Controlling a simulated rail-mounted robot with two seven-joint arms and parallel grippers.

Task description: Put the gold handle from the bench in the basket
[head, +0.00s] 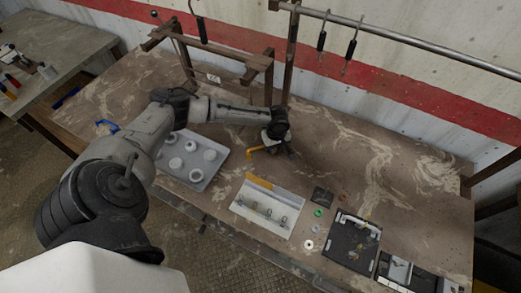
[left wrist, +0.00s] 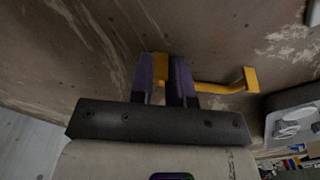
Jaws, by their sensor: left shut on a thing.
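The gold handle (head: 254,152) shows as a thin yellow bar at the left of my left gripper (head: 284,151), over the middle of the bench. In the left wrist view the fingers of my left gripper (left wrist: 163,78) are shut on one end of the gold handle (left wrist: 215,88), and the rest extends to the right. I cannot tell whether the handle touches the bench top. I cannot pick out a basket in either view. My right gripper is not in view.
A grey tray (head: 197,184) with several white round pieces lies left of the gripper. A white tray (head: 240,208) with small fittings and a black panel (head: 345,251) lie along the front. A rack frame (head: 290,65) with hanging hooks stands behind. The bench's right part (head: 400,170) is clear.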

